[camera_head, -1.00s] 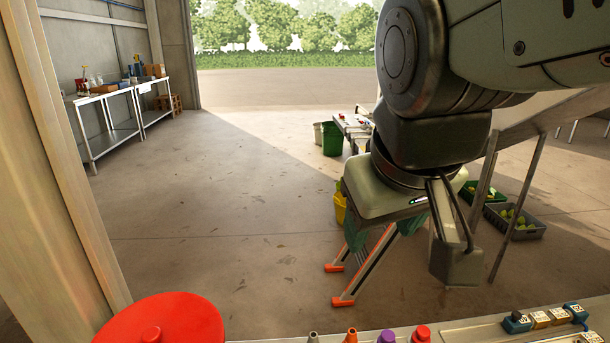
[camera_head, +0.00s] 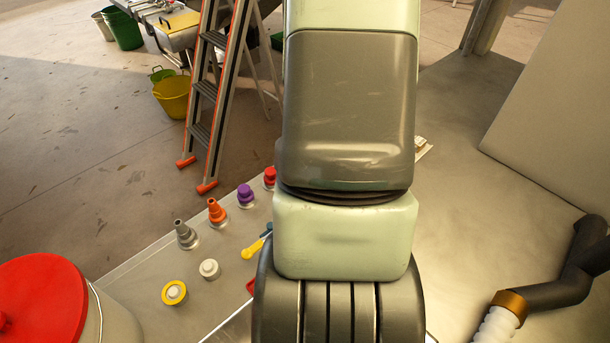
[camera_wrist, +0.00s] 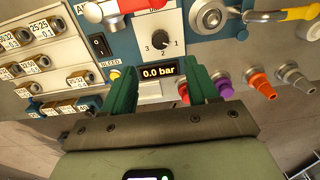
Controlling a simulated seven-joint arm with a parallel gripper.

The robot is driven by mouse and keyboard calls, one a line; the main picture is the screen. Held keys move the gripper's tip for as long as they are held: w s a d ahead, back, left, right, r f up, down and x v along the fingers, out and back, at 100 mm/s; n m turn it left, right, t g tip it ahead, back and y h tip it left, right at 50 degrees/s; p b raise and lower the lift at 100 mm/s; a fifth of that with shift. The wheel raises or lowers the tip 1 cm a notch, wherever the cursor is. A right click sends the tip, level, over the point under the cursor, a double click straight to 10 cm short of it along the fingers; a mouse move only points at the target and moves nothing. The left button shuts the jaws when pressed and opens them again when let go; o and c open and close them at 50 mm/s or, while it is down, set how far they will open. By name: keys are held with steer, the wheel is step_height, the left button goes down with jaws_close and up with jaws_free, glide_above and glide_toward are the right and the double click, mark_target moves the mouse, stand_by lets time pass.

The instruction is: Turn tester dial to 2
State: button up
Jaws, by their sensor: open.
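The tester dial (camera_wrist: 160,39) is a dark round knob on a white plate in the upper middle of the wrist view. The numbers 3, 2 and 1 show around its lower side; I cannot tell exactly which its pointer meets. Below it a display (camera_wrist: 159,72) reads 0.0 bar. My gripper (camera_wrist: 161,76) is open and empty, its two green fingers on either side of the display, below the dial in the picture. No contact with the dial shows. In the head view my arm hides the tester and the gripper.
A black switch (camera_wrist: 98,45) is left of the dial, with a red lever (camera_wrist: 140,5) above. A valve with a yellow handle (camera_wrist: 290,14) is at right. Coloured nozzles, including an orange one (camera_head: 216,211), stand along the bench. A red-lidded bucket (camera_head: 40,300) is at lower left.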

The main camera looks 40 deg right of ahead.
step_height(320, 180, down, 10)
steer(key=shift+f, duration=0.25)
stand_by(0.3)
steer(key=c, duration=1)
steer(key=shift+c, duration=0.2)
steer(key=m, duration=1.1)
steer(key=shift+m, duration=0.5)
